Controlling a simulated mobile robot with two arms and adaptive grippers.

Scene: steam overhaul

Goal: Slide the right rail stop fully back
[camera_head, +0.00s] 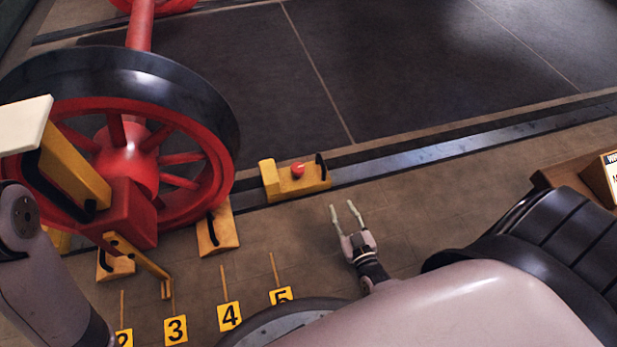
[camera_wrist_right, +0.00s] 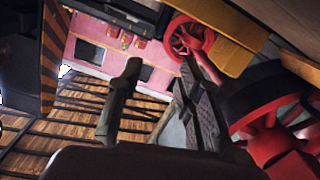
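The right rail stop looks to be the yellow block (camera_head: 313,183) with a red knob and a black handle, sitting on the steel rail (camera_head: 400,163) to the right of the red wheel. My right gripper (camera_head: 346,208) is open and empty, below and to the right of the block and apart from it. In the right wrist view its two fingers (camera_wrist_right: 160,65) are spread with nothing between them. The block cannot be made out in that view. My left arm shows at the left edge, but its gripper is not in view.
A large red spoked wheel (camera_head: 125,145) with a black tyre stands at left. Wooden-yellow chocks with black handles (camera_head: 217,232) lie by it. Yellow floor markers, including 4 (camera_head: 229,316), are in front. Floor between gripper and rail is clear.

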